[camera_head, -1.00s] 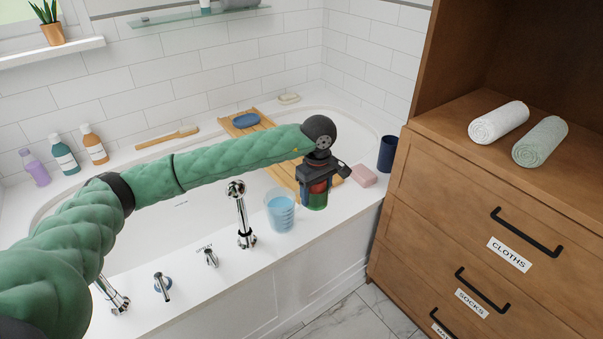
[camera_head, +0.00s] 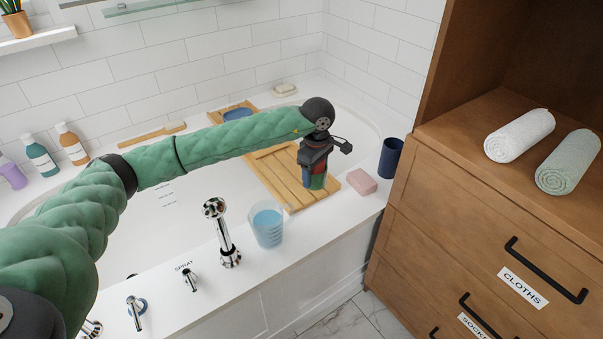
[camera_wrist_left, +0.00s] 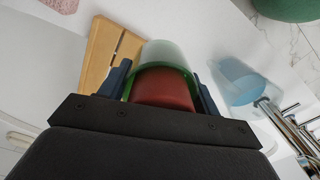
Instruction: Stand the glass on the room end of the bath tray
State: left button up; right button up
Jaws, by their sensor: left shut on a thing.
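My left gripper (camera_head: 316,168) is shut on a green glass with a dark red part (camera_head: 319,181), held roughly upright. In the left wrist view the glass (camera_wrist_left: 163,80) sits between the two fingers. The wooden slatted bath tray (camera_head: 277,172) lies across the bath. The glass appears over the tray's near, room end; I cannot tell whether its base touches the slats. In the wrist view the tray (camera_wrist_left: 98,55) shows beside the glass. My right gripper is not in view.
A clear cup of blue liquid (camera_head: 267,226) and the tall tap (camera_head: 222,235) stand on the near rim. A pink soap block (camera_head: 361,182) and a dark blue cup (camera_head: 390,157) are right of the tray. A blue oval item (camera_head: 238,114) is at its far end.

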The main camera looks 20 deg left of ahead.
pick_arm(q)
jog(key=w+a+f, duration=0.1)
jog(key=w, duration=0.1)
jog(key=w+a+f, duration=0.4)
jog(key=w, duration=0.1)
jog(key=shift+w+a+f, duration=0.1)
jog(key=shift+a+f, duration=0.15)
jog(key=shift+f+p, duration=0.35)
jog(key=shift+f, duration=1.6)
jog(key=shift+f, duration=0.15)
jog(key=o, duration=1)
jog(key=shift+o, duration=0.2)
